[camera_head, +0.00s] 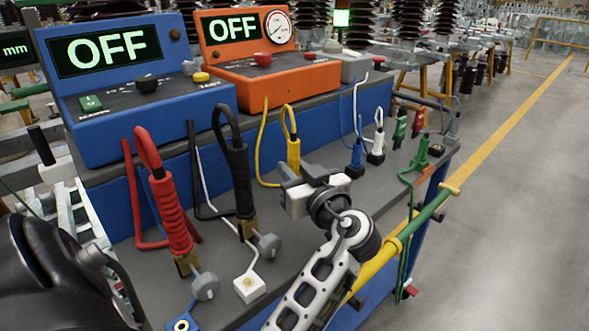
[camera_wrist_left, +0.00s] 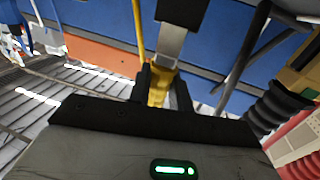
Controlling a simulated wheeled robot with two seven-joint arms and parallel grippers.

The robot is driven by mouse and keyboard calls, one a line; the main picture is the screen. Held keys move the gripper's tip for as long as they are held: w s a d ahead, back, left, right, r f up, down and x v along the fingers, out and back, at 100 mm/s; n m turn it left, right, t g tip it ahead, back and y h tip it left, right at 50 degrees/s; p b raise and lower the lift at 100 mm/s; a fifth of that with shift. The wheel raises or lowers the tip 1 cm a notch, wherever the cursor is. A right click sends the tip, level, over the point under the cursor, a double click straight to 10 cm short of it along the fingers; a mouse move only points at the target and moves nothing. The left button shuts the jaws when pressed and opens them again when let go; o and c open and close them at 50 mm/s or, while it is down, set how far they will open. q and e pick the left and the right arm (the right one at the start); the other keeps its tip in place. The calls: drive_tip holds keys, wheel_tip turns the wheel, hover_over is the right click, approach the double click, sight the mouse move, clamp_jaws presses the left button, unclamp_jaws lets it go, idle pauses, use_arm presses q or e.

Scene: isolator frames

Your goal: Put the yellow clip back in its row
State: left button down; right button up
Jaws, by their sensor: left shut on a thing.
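The yellow clip (camera_head: 293,150) stands near the middle of the grey bench top (camera_head: 330,215) in the head view, its yellow lead looping up from it. My left gripper (camera_head: 296,176) is at its lower part and shut on it. In the left wrist view the yellow clip (camera_wrist_left: 158,88) shows between the two dark fingertips of my left gripper (camera_wrist_left: 163,90). The clip's lower end is hidden behind the gripper in the head view. To its right a blue clip (camera_head: 356,155) and a white clip (camera_head: 377,145) stand in a line. My right gripper is not in view.
A large red clip (camera_head: 172,215) and a black clip (camera_head: 241,180) stand to the left. A blue box (camera_head: 140,105) and an orange box (camera_head: 265,80), both showing OFF, stand behind. A green clip (camera_head: 421,152) is at the right. A yellow-green rail (camera_head: 405,240) runs along the bench front.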

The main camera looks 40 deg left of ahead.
use_arm(q)
drive_tip(key=shift+d+f, duration=0.1)
drive_tip(key=shift+d, duration=0.1)
drive_tip(key=shift+r, duration=0.45)
